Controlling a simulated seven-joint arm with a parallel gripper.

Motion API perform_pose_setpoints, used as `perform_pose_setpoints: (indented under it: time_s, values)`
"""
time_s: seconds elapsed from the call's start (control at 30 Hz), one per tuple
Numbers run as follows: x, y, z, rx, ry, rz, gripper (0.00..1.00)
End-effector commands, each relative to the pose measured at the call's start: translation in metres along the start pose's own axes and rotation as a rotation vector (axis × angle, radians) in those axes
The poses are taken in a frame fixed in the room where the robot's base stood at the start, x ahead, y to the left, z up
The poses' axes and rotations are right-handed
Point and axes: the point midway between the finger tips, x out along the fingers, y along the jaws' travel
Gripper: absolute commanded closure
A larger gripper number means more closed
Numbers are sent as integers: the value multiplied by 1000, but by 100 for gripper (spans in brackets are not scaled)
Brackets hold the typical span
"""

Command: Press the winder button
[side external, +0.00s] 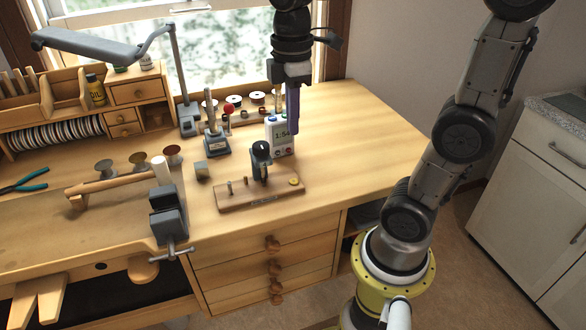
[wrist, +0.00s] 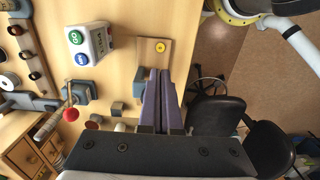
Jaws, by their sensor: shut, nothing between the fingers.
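The winder is a wooden board (side external: 230,201) with a dark upright wheel (side external: 260,160) and small posts, on the bench near its front edge. A round yellow button (side external: 294,182) sits at the board's right end. In the wrist view, the yellow button (wrist: 160,47) and the bare board end (wrist: 146,58) show just beyond my fingertips. My gripper (side external: 294,131) points down with purple fingers together and empty. It is above and behind the board, apart from the button. In the wrist view, the gripper fingers (wrist: 158,72) hide much of the winder.
A white timer (side external: 279,138) stands behind the winder, close to my fingers; its green and blue buttons show in the wrist view (wrist: 88,44). A grey block (side external: 201,170), a red-topped stand (side external: 216,140) and a vise (side external: 168,213) are to the left. The bench right of the winder is clear.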

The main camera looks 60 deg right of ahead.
Motion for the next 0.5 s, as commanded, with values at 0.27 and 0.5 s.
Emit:
perform_pose_setpoints:
  time_s: [0.27, 0.5]
  values:
    - [55, -1, 1, 0, -4, -5, 100]
    - [97, -1, 1, 0, -3, -4, 100]
